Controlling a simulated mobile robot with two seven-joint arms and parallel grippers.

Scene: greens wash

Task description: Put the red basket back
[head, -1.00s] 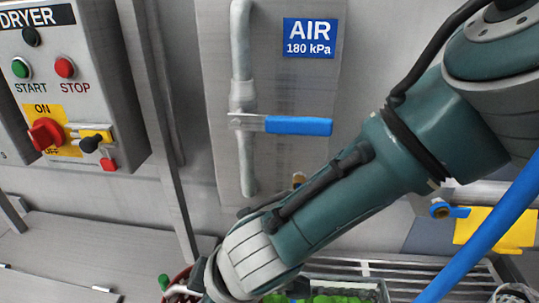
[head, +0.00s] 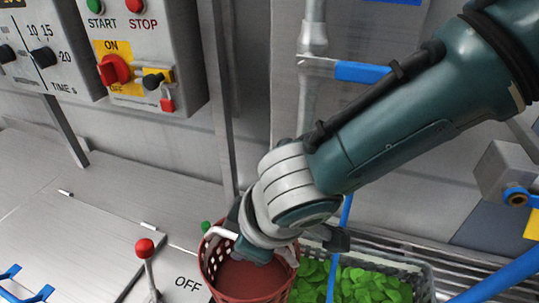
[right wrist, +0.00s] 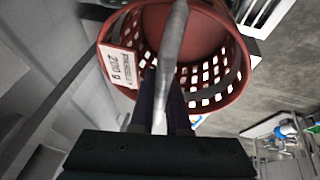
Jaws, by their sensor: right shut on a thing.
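The red basket (head: 246,282) is at the bottom centre of the head view, with a pale handle. The visible part of its inside looks bare. In the right wrist view the basket (right wrist: 205,72) shows its perforated wall and a white label reading about 200 g. My right gripper (right wrist: 162,98) is shut on the grey handle bar (right wrist: 172,45). In the head view my right gripper (head: 258,248) is over the basket, its fingers mostly hidden by the wrist. I cannot tell whether the basket touches a surface. My left gripper is not in view.
A grey crate (head: 425,275) of green leaves is right of the basket. A red-knobbed lever (head: 146,249) and a steel lid (head: 70,225) are to the left. The dryer control box (head: 150,50) and a blue-handled valve (head: 360,72) are behind. A blue hose (head: 500,282) crosses at right.

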